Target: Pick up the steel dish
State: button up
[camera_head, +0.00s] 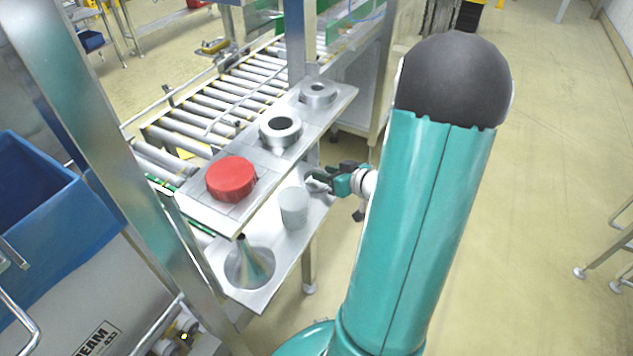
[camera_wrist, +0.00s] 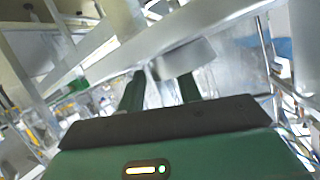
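Several round metal pieces show in the head view, and I cannot tell for sure which is the steel dish. A steel ring-shaped piece with a dark hollow (camera_head: 280,132) and a smaller flanged steel piece (camera_head: 318,94) sit on the upper shelf. A plain grey cylinder (camera_head: 294,207) and a wide round steel piece with an upright cone (camera_head: 250,264) are on the lower shelf. My gripper (camera_head: 316,184) is at the lower shelf's right side, close to the grey cylinder. In the wrist view the fingers (camera_wrist: 161,88) are apart, with a grey round piece (camera_wrist: 185,58) just beyond them.
A red round piece (camera_head: 231,179) sits on the upper shelf (camera_head: 210,216), which overhangs the lower shelf (camera_head: 277,283). A roller conveyor (camera_head: 232,98) runs behind. A steel post (camera_head: 110,150) and blue bin (camera_head: 50,215) stand left.

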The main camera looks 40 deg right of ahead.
grip_shut()
jog(key=shift+r, duration=0.1)
dwell(0.3)
